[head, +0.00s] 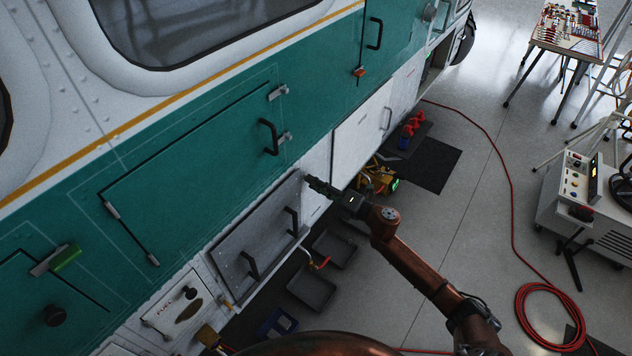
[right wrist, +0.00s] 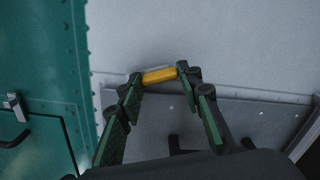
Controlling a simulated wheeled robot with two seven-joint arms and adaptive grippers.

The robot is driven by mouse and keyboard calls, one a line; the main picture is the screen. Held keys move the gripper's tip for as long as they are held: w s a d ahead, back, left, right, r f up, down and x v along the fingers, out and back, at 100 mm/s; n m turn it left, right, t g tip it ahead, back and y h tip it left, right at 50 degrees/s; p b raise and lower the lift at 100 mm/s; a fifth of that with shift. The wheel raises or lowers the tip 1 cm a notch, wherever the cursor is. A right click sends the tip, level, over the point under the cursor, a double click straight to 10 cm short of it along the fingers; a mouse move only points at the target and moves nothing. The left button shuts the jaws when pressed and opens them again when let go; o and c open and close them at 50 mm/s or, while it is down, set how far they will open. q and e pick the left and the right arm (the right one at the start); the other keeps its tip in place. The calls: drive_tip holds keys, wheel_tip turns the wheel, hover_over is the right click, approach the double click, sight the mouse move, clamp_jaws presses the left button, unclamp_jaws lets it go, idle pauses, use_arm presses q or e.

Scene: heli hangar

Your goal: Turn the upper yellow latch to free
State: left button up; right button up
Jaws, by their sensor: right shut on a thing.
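The upper yellow latch (right wrist: 160,75) shows in the right wrist view as a short yellow bar at the upper edge of a grey panel (right wrist: 245,122). My right gripper (right wrist: 161,82) has its fingertips at the two ends of the latch and is shut on it. In the head view my right gripper (head: 312,184) reaches the upper right corner of the grey panel (head: 232,243) on the helicopter's side, and it hides the latch there. The panel has two black handles. My left gripper is not in view.
The green and white helicopter side (head: 190,165) fills the left. Black trays (head: 312,288) and a yellow device (head: 378,180) sit on the floor below it. A red hose (head: 512,215) lies on the floor at right, near a white cart (head: 585,205). Open floor lies between.

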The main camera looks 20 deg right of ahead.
drive_tip(key=shift+m+p, duration=1.1)
drive_tip(key=shift+m, duration=1.1)
drive_tip(key=o, duration=1.2)
drive_tip(key=shift+c, duration=0.2)
drive_tip(key=v, duration=1.2)
